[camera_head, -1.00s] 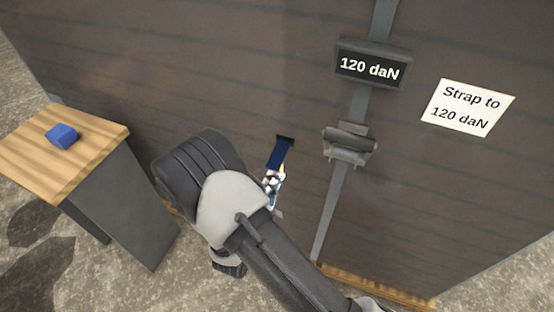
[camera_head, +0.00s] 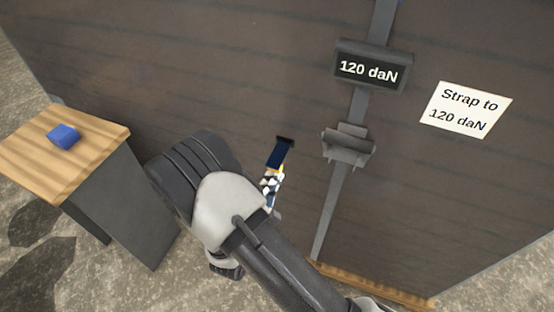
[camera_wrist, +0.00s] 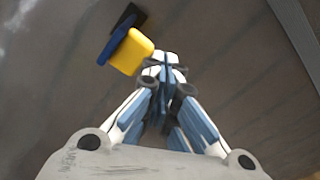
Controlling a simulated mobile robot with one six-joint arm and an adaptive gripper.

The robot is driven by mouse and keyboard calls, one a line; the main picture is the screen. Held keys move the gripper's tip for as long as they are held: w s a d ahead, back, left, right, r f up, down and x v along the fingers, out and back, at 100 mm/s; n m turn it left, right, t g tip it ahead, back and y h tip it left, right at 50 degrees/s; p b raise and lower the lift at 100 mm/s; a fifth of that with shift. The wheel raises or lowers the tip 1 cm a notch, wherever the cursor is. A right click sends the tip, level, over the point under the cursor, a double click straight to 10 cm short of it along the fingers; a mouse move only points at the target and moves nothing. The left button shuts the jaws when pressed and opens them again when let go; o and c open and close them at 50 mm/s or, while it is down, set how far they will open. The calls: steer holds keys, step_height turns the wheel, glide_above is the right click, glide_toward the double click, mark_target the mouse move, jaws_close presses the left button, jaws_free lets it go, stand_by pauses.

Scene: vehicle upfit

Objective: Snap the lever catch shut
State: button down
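The lever catch shows in the head view as a dark blue lever (camera_head: 279,154) below a small black mount on the dark panel. In the wrist view the blue lever (camera_wrist: 118,42) has a yellow end (camera_wrist: 131,52) and a black mount (camera_wrist: 128,18) behind it. My gripper (camera_wrist: 167,66) has its fingers together, with nothing seen between them. Its tips are just right of the yellow end in the wrist view; I cannot tell whether they touch it. In the head view my gripper (camera_head: 271,184) is just below the blue lever, partly hidden by my wrist.
A grey strap (camera_head: 331,213) with a buckle (camera_head: 347,148) runs down the panel to the right. A display (camera_head: 373,67) reads 120 daN, beside a white sign (camera_head: 467,110). A wooden-topped bench (camera_head: 95,150) at left holds a blue block (camera_head: 63,136).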

mark_target(273, 170)
steer(key=shift+r, duration=0.1)
steer(key=shift+s+a+r+p, duration=0.15)
steer(key=shift+s+r+p, duration=0.2)
steer(key=shift+r, duration=0.3)
stand_by(0.3)
steer(key=shift+s+r+p, duration=0.25)
steer(key=shift+r+p, duration=0.15)
steer(key=shift+r, duration=0.25)
steer(key=shift+a+r, duration=0.1)
steer(key=shift+s+r+p, duration=0.1)
steer(key=shift+r+p, duration=0.35)
steer(key=shift+r, duration=0.3)
